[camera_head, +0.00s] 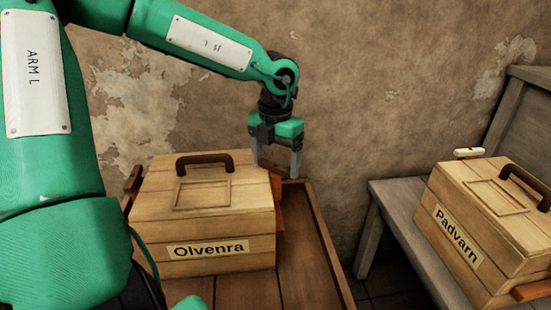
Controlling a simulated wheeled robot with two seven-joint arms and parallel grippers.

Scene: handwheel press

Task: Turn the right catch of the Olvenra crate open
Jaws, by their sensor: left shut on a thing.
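The Olvenra crate (158,230) is a pale wooden box with a dark carrying handle (204,160) on its lid and a name label on its front. Its right catch (279,198) is an orange-brown wooden piece on the crate's right side, partly hidden by the crate and my gripper. My left gripper (277,172) points down at the crate's back right corner, with its fingers either side of the catch's upper part and shut on it. Another reddish wooden piece (133,184) shows at the crate's left side. My right gripper is not in view.
The Olvenra crate stands on a brown wooden surface with a raised right edge (328,240). To the right, the Padvarn crate (450,205) stands on a grey bench (395,200), with a gap between. A worn plaster wall (380,80) is behind.

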